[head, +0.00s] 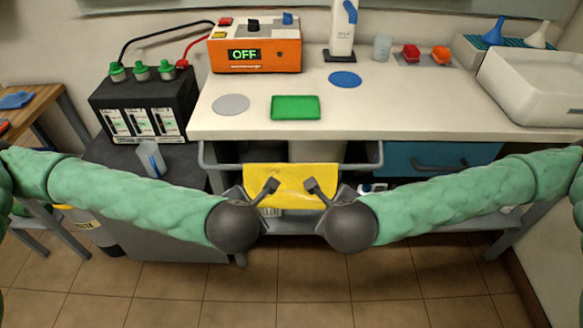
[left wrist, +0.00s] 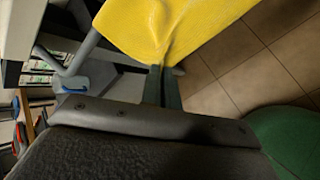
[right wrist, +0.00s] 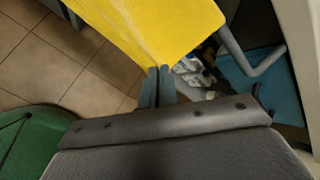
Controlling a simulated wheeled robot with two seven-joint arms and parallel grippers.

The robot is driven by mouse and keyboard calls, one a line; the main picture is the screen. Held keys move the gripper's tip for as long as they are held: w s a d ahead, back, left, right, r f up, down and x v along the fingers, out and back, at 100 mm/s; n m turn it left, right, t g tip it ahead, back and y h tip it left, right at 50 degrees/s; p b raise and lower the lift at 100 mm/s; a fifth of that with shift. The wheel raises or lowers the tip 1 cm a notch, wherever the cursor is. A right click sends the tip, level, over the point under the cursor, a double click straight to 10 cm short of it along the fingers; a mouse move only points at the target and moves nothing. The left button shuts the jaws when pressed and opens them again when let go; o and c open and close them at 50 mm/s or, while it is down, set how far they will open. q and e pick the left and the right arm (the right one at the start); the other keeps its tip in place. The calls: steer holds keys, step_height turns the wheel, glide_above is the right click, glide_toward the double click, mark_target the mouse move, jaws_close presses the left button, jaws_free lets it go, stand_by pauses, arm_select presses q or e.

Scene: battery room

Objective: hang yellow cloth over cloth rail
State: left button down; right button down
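The yellow cloth (head: 291,172) is spread flat between my two grippers in front of the counter. It hides the middle of the grey cloth rail (head: 222,167), which runs along the counter's front edge. I cannot tell whether the cloth touches the rail or is only in front of it. My left gripper (head: 273,185) is shut on the cloth, which creases at the fingertips in the left wrist view (left wrist: 161,68). My right gripper (head: 309,184) is shut on the cloth too, and the fingers pinch its edge in the right wrist view (right wrist: 158,70).
The white counter (head: 390,115) holds an orange charger (head: 255,60) reading OFF, a green pad (head: 295,107), a white bottle (head: 341,35) and a white basin (head: 530,85). A black battery (head: 145,105) stands left. A blue drawer (head: 440,158) is right of the rail. Tiled floor is clear in front.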

arm_select(q)
steer(key=shift+a+f, duration=0.1)
steer(key=shift+a, duration=0.05)
arm_select(e)
steer(key=shift+d+f, duration=0.1)
steer(key=shift+d, duration=0.05)
arm_select(q)
steer(key=c, duration=1.4)
jaws_free()
arm_select(e)
steer(key=c, duration=1.4)
jaws_free()
arm_select(q)
steer(key=shift+s, duration=0.1)
arm_select(e)
steer(key=shift+s, duration=0.1)
